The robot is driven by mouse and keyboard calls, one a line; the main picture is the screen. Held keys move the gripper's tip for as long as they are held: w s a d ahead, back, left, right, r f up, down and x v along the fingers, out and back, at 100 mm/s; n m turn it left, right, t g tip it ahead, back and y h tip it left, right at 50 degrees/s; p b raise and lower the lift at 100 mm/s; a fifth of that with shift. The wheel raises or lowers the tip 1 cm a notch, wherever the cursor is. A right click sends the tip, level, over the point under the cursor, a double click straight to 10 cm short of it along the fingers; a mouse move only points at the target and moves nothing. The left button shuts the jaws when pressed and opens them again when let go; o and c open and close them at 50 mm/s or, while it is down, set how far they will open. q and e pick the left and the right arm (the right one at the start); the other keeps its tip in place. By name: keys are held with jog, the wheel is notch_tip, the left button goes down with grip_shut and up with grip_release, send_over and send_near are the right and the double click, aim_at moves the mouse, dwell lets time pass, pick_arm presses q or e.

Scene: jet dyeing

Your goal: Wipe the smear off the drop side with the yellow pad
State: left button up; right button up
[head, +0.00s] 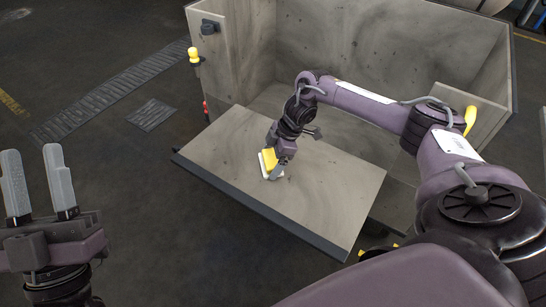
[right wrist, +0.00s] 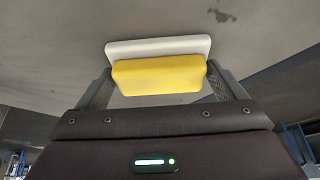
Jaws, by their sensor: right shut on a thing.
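The yellow pad (head: 269,160) has a white layer on its far face. My right gripper (head: 275,167) is shut on it, low over the middle of the drop side (head: 325,190), a grey panel folded down at the bin's front. In the right wrist view the pad (right wrist: 158,76) sits between both fingers, white layer towards the panel; I cannot tell whether it touches. My left gripper (head: 40,185) is open and empty at the far left.
The grey bin (head: 340,40) stands behind the drop side, with tall side walls. A yellow knob (head: 194,54) is on its left post and a yellow handle (head: 470,118) at its right. The floor at the left, with dark grates (head: 110,95), is clear.

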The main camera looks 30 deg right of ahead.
jog(key=shift+r+p, duration=3)
jog(key=shift+p, duration=0.15)
jog(key=shift+d, duration=0.1)
notch_tip(320, 180, up, 3)
jog(key=p, duration=0.3)
jog(key=shift+r, duration=0.1)
jog(key=shift+w, duration=0.1)
